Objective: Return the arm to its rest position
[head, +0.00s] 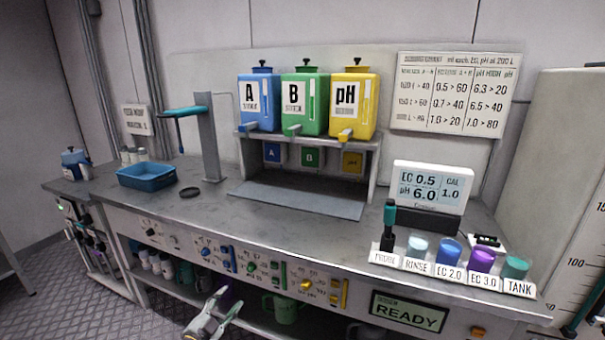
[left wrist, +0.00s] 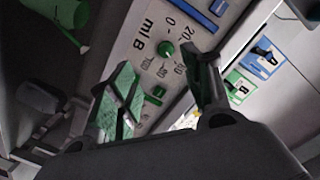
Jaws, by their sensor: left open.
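My left gripper (head: 222,300) is low in front of the bench in the head view, below the front panel's edge. In the left wrist view its two fingers (left wrist: 165,95) stand apart with nothing between them. Behind them are the panel's green "ml B" dial (left wrist: 166,48) and a blue-marked part of the panel. My right gripper is in neither view.
The bench front panel (head: 190,244) with dials is close to my left gripper. A green mug (head: 284,308) stands on the lower shelf beside it. On the bench are a blue tray (head: 147,177), A, B and pH tanks (head: 305,103), and several cups (head: 449,250).

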